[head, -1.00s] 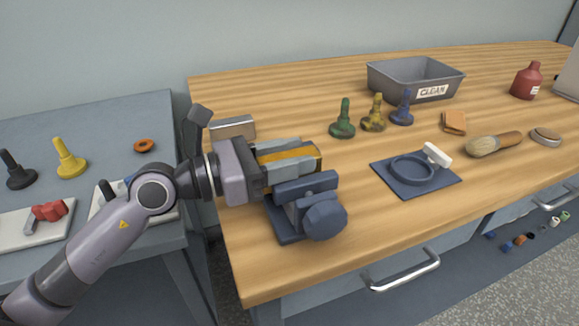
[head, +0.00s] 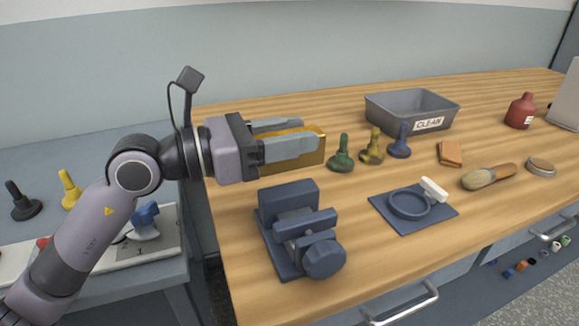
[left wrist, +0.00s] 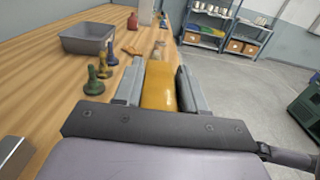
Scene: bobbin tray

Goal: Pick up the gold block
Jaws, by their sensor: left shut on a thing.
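The gold block (head: 312,152) is a yellow-gold bar held between the two grey fingers of my left gripper (head: 290,142), above the wooden bench. In the left wrist view the gold block (left wrist: 159,88) lies lengthwise between the fingers, which are shut on it. Below the gripper, a dark blue vise (head: 300,232) stands on the bench near its front left edge. Its jaws show nothing between them, and the gold block is clear of it. My right gripper is not in either view.
Green (head: 341,155), gold-brown (head: 373,148) and blue (head: 401,143) bobbin-like pieces stand right of the gripper. Behind them is a grey tray (head: 380,112) labelled CLEAN.

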